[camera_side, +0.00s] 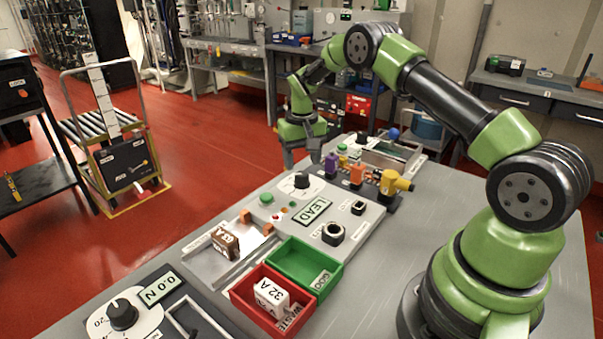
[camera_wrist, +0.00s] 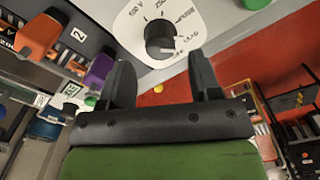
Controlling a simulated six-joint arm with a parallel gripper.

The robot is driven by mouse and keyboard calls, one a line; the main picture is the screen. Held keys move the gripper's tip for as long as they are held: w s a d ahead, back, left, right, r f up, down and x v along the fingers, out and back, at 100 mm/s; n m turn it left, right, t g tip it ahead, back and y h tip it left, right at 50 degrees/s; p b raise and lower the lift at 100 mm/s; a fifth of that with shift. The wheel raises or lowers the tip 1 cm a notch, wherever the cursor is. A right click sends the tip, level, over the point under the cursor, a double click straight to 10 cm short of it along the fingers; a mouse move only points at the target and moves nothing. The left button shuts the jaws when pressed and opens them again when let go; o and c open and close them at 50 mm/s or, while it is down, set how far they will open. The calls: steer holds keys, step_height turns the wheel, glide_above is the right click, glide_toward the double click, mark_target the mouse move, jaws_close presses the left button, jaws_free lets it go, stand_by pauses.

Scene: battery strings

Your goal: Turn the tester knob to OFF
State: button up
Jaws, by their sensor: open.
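The tester (camera_side: 309,241) is a light grey panel on the bench. Its display reads LEAD. Its black knob (camera_side: 301,181) sits on a white round dial near the panel's far edge. In the wrist view the knob (camera_wrist: 158,38) shows at top centre, with dial marks including FUSE and 250; a mark by its lower right side is too blurred to read surely. My gripper (camera_side: 301,160) is open and empty above and just beyond the knob. In the wrist view its two dark fingers (camera_wrist: 163,67) stand apart, with the knob in the gap beyond their tips, apparently untouched.
Purple, orange and yellow connectors (camera_side: 358,175) stand right of the knob. A green button (camera_side: 266,198) is at its left. A green bin (camera_side: 327,256), a red bin (camera_side: 245,299) holding a white 32 A block, and a brown block (camera_side: 225,243) are nearer. Another dial (camera_side: 122,314) stands front left.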

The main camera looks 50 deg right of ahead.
mark_target(302, 174)
steer(key=shift+f, duration=0.3)
steer(key=shift+f, duration=1.75)
steer(key=c, duration=0.8)
steer(key=shift+o, duration=0.2)
steer(key=m, duration=0.5)
steer(key=shift+m, duration=0.4)
